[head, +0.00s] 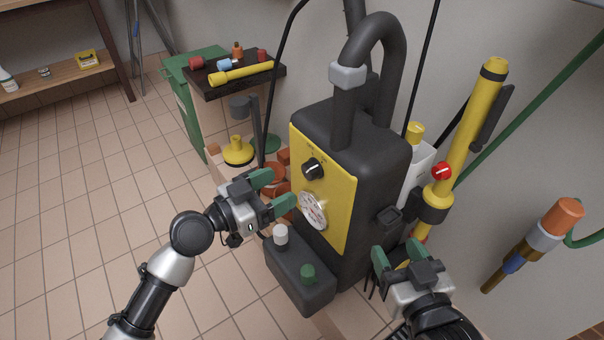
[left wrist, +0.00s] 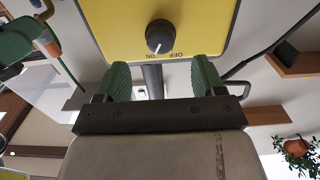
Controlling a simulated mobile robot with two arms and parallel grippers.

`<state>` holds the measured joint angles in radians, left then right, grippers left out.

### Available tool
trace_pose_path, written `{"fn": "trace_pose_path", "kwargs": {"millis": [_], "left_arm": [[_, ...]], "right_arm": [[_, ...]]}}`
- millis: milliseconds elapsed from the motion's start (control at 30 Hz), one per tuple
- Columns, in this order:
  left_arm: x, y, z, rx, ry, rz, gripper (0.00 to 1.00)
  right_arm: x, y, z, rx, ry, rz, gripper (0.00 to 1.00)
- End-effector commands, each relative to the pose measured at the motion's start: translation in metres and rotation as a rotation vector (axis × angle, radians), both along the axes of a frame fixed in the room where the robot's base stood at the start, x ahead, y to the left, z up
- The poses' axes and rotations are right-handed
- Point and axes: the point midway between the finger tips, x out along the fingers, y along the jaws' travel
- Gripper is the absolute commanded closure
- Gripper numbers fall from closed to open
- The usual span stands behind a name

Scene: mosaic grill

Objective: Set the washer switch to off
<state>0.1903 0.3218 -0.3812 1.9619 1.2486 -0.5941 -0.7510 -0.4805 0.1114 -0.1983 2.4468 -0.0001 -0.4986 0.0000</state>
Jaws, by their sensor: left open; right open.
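The washer (head: 372,150) is a dark grey machine with a yellow front panel (head: 338,205). Its switch is a round black knob (head: 312,168) above a white gauge on that panel. In the left wrist view the knob (left wrist: 159,37) shows with upside-down ON and OFF labels. Its white mark points toward the label side, seemingly nearer ON. My left gripper (head: 275,192) is open and empty in front of the panel, apart from the knob. Its green fingers (left wrist: 162,74) show below the knob in the wrist view. My right gripper (head: 397,252) is open beside the washer's lower right side.
The gauge (head: 313,210) sits below the knob. A dark box (head: 300,272) with white and green caps juts out under the panel. A thick grey hose (head: 378,50) arches over the washer. A yellow cylinder (head: 470,125) stands right. Open tiled floor lies left.

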Motion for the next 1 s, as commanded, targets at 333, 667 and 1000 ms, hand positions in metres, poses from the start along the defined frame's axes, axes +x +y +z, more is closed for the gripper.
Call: {"fn": "trace_pose_path", "kwargs": {"millis": [333, 667, 1000], "left_arm": [[0.037, -0.049, 0.000, -0.002, 0.001, 0.001, 0.31], [0.044, -0.060, -0.001, 0.001, 0.002, 0.001, 0.31], [0.044, -0.059, -0.001, 0.001, 0.002, 0.002, 0.63]], "right_arm": [[0.001, 0.001, 0.001, 0.004, -0.018, 0.001, 0.43], [0.001, 0.001, 0.005, 0.009, -0.040, 0.002, 0.43], [0.001, 0.001, 0.005, 0.010, -0.039, 0.002, 0.43]]}}
